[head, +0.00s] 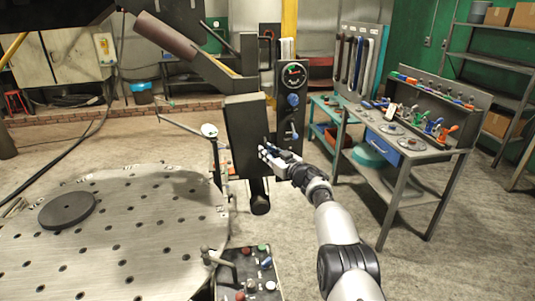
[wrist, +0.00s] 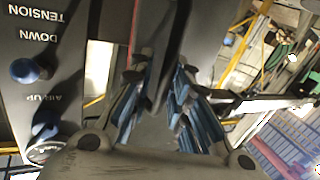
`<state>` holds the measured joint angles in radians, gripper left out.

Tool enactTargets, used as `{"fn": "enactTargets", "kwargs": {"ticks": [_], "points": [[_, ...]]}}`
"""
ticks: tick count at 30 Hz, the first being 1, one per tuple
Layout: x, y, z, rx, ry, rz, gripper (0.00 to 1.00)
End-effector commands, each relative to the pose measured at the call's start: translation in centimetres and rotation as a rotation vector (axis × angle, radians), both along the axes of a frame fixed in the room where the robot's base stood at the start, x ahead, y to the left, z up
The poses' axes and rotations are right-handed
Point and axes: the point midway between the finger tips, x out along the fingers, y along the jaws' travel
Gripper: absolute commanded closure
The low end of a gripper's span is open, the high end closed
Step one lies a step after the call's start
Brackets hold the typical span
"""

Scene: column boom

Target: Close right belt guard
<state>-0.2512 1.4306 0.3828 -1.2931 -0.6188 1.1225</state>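A tall dark panel (head: 243,135), which looks like the belt guard, hangs from the boom beside the round table. Whether it is the right one I cannot tell. My gripper (head: 265,152) is at its lower right edge in the head view. In the wrist view my gripper (wrist: 162,75) has its blue-padded fingers spread apart. A dark narrow edge (wrist: 158,88) shows between them; I cannot tell whether the fingers touch it. The gripper hides part of the panel's lower right edge in the head view.
A control panel (head: 292,100) with a gauge and blue knobs stands just right of the guard; its blue knob (wrist: 27,70) is close in the wrist view. A perforated round table (head: 130,235) fills the lower left. A workbench (head: 415,150) stands at right.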

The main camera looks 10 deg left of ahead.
Motion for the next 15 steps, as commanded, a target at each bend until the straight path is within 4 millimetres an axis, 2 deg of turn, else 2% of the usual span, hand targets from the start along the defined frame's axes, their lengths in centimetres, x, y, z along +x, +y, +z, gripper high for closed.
{"fn": "enactTargets", "kwargs": {"ticks": [8, 15], "points": [[-0.2, 0.0, 0.0, 0.000, 0.003, 0.005, 0.83], [-1.0, -0.9, 0.1, -0.001, 0.005, 0.008, 0.83]]}}
